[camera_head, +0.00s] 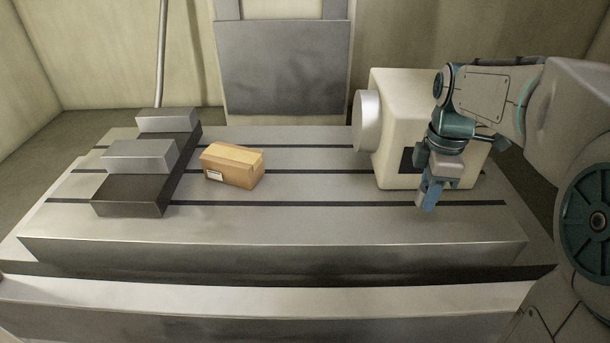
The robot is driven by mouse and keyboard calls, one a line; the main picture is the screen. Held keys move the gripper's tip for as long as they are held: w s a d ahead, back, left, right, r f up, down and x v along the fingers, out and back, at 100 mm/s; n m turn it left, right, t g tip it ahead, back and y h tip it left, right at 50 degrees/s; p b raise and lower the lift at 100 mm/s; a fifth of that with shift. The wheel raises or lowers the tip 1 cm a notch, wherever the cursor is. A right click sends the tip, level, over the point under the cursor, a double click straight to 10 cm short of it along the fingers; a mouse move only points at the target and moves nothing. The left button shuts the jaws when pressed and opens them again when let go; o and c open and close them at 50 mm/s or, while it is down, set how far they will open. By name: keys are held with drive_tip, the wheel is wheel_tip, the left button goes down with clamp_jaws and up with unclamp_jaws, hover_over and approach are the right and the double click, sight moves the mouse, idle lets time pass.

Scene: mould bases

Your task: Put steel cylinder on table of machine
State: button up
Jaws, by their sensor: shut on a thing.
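The table of the machine (310,215) is a broad grey metal slab with dark slots running across it. My gripper (429,201) points down over the right part of this table, in front of the white machine block. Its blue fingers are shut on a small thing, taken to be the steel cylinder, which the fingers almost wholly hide. I cannot make out its shape. Whether it touches the table cannot be told from this view. No other loose steel cylinder shows on the table.
A cardboard box (233,166) sits left of the table's middle. A dark vise with steel jaws (140,155) stands at the left. The white block (400,110) with a round metal face (367,121) stands close behind my gripper. The table's middle and front are clear.

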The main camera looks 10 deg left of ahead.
drive_tip(key=p, duration=0.1)
hover_over(374, 208)
wheel_tip(374, 208, down, 7)
drive_tip(key=shift+f+p, duration=0.35)
drive_tip(key=shift+f, duration=1.65)
drive_tip(key=shift+f, duration=0.1)
drive_tip(key=o, duration=1.3)
drive_tip(key=shift+f, duration=0.1)
drive_tip(key=shift+c, duration=0.2)
